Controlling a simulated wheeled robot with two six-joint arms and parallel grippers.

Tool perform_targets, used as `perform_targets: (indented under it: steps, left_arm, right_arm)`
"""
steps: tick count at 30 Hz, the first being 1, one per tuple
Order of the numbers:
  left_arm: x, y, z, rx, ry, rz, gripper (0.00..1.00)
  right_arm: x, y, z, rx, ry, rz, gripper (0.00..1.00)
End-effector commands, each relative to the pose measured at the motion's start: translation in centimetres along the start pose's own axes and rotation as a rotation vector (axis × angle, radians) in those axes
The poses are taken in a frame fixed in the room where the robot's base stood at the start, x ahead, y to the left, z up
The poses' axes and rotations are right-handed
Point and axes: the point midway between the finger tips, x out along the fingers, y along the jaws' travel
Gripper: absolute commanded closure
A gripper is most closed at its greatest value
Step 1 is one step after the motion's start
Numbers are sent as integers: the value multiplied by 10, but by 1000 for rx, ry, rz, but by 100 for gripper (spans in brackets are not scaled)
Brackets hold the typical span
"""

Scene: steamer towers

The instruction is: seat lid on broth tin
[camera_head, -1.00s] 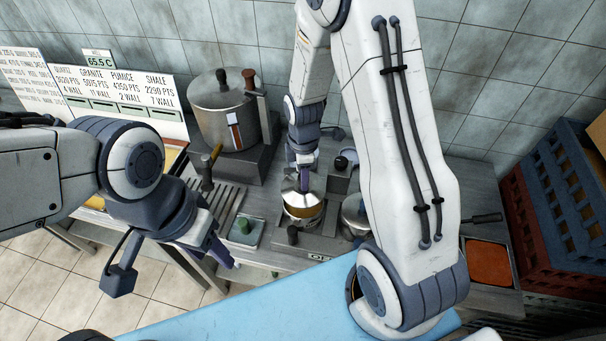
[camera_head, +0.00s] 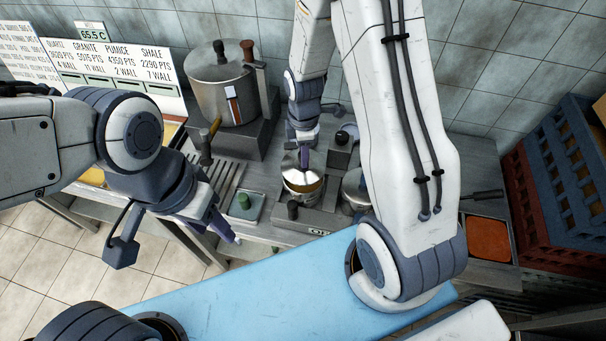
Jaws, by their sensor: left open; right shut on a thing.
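The broth tin (camera_head: 301,193) is a small round metal tin on a dark stand at the centre of the counter, with a yellowish band showing near its top. My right gripper (camera_head: 304,164) points down over it, shut on the shiny metal lid (camera_head: 291,166). The lid is right above or at the tin's mouth; I cannot tell whether it touches the rim. My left gripper (camera_head: 230,232) is open and empty, left of the tin near the counter's front edge.
A tall steamer pot (camera_head: 222,88) stands behind left on a dark block. A second small pot (camera_head: 354,190) is close right of the tin. Blue crates (camera_head: 560,175) stand far right, by an orange tray (camera_head: 488,238).

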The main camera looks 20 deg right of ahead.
Motion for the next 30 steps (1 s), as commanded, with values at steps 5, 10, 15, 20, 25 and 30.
perform_targets:
  steps: [5, 10, 15, 20, 25, 30]
  left_arm:
    - [6, 0, 0, 0, 0, 0, 50]
    - [12, -1, 1, 0, 0, 0, 50]
    - [17, -1, 1, 0, 0, 0, 50]
    - [22, -2, 1, 0, 0, 0, 50]
    - [24, -2, 1, 0, 0, 0, 50]
    - [23, -2, 1, 0, 0, 0, 50]
  right_arm:
    - [8, 0, 0, 0, 0, 0, 100]
    - [15, 0, 0, 0, 0, 0, 100]
    - [22, 0, 0, 0, 0, -1, 100]
    - [28, 0, 0, 0, 0, 0, 100]
    - [31, 0, 0, 0, 0, 0, 100]
    - [31, 0, 0, 0, 0, 0, 100]
